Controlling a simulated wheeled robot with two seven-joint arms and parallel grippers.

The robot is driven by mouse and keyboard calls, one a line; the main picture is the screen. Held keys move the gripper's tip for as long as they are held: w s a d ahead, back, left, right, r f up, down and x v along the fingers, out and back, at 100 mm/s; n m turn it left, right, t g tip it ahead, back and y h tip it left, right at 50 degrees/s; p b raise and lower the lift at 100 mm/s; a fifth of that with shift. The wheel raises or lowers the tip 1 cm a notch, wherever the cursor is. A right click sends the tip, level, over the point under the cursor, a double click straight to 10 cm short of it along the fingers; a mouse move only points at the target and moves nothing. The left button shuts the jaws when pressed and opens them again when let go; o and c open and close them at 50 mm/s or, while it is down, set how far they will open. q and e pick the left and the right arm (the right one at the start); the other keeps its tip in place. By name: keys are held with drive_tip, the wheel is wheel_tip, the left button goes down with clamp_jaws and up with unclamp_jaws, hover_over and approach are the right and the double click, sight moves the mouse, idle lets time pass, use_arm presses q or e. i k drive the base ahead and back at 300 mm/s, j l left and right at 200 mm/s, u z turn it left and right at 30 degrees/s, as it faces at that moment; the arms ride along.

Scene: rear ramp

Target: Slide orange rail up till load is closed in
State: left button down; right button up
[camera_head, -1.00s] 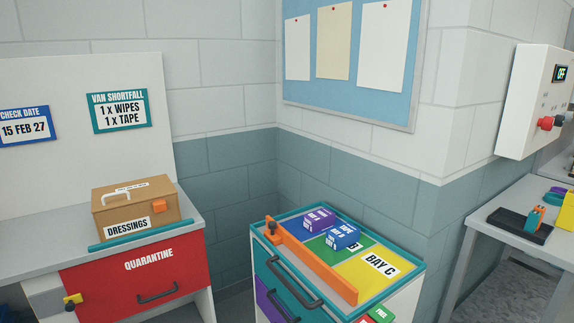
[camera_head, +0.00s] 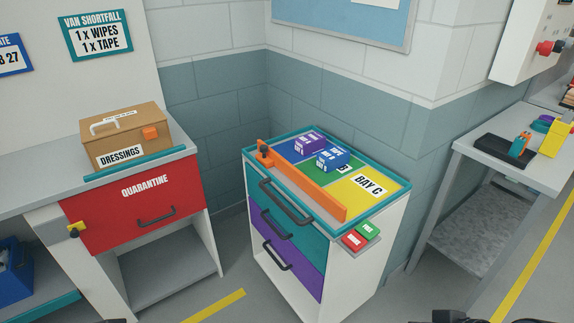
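The orange rail (camera_head: 305,186) lies along the front edge of the cart top (camera_head: 384,204), with an orange and black knob at its left end. Behind it, a purple box (camera_head: 308,145) and a blue box (camera_head: 333,159) sit on the coloured bay panels. The blue box stands nearer the rail, and a gap shows between rail and boxes. The yellow panel marked BAY C (camera_head: 368,183) is empty. Neither gripper can be made out. Only dark slivers, perhaps of my arms, show at the bottom edge.
Red and green tags (camera_head: 360,237) stick out at the cart's right side. The cart's drawers (camera_head: 287,223) are shut. A bench with a DRESSINGS box (camera_head: 124,136) and red QUARANTINE drawer (camera_head: 140,203) stands left. A grey table (camera_head: 500,164) stands right. Floor before the cart is clear.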

sight(268, 157)
drive_tip(key=i+j+z, duration=0.1)
drive_tip(key=i+z, duration=0.4)
drive_tip(key=i, duration=0.5)
